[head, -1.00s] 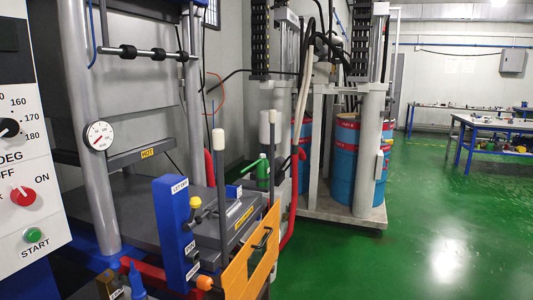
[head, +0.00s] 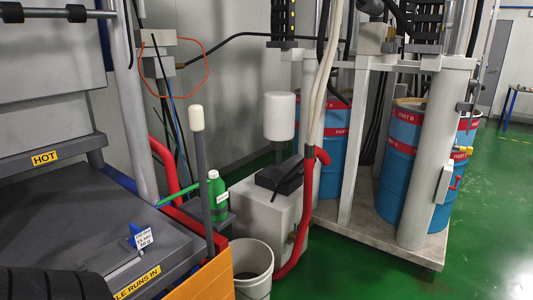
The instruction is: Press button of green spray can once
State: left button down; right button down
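The green spray can (head: 217,198) stands upright on a small grey ledge beside the press, left of centre in the head view. A grey post with a white cap (head: 196,119) rises just in front and to the left of the can. Neither of my grippers is in view.
A grey press bed (head: 75,230) with a HOT label fills the left. An orange panel (head: 207,280) and a white bucket (head: 252,262) stand in front of the can. Red pipes run nearby. Blue drums (head: 402,165) stand behind right.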

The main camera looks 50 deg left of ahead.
aim_at(213, 174)
jog(key=i, duration=1.45)
jog(key=u, duration=3.3)
